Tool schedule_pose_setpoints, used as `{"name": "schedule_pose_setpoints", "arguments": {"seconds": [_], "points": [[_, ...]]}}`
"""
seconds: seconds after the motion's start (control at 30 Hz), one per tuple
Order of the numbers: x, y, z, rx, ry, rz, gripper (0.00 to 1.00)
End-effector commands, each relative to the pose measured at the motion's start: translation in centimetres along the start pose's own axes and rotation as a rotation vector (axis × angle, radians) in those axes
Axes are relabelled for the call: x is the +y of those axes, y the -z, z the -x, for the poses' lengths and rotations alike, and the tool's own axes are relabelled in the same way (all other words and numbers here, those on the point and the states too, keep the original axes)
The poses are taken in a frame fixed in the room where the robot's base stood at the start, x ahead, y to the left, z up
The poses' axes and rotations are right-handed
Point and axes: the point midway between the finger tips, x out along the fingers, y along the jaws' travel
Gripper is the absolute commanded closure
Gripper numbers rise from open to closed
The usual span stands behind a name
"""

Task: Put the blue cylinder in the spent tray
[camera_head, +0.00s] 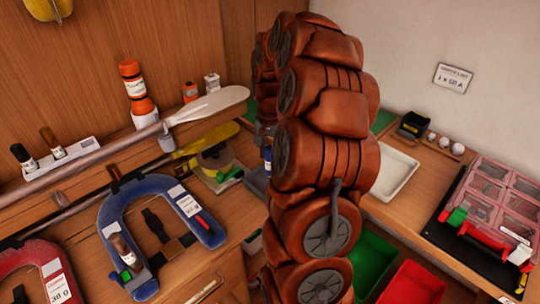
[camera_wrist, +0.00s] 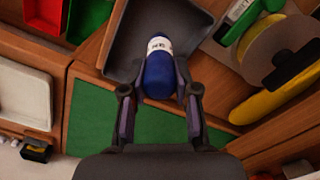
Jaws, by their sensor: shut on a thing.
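In the wrist view my gripper (camera_wrist: 161,66) is shut on the blue cylinder (camera_wrist: 158,80), which has a white label band near its far end. One finger lies on each side of it. A dark grey tray (camera_wrist: 124,42) lies beyond and beneath the cylinder; the height between them is hard to tell. In the head view only a side of this grey tray (camera_head: 257,181) shows beside my reddish-brown arm, which hides most of that area. No label saying "spent" is readable.
Green (camera_head: 374,262) and red (camera_head: 412,284) bins stand at the lower right. A white tray (camera_head: 394,172) lies on the right bench. A tape roll (camera_wrist: 268,50) and yellow tool (camera_wrist: 274,100) lie right of the grey tray. A blue horseshoe-shaped piece (camera_head: 148,191) lies at left.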

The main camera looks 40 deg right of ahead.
Motion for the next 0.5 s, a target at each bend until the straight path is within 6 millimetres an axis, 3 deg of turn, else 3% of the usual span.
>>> {"name": "schedule_pose_setpoints", "arguments": {"seconds": [0.23, 0.5], "points": [[0.0, 0.4, -0.6, 0.002, 0.000, 0.000, 1.00], [0.1, 0.3, -3.4, -0.002, -0.002, 0.000, 1.00]]}}
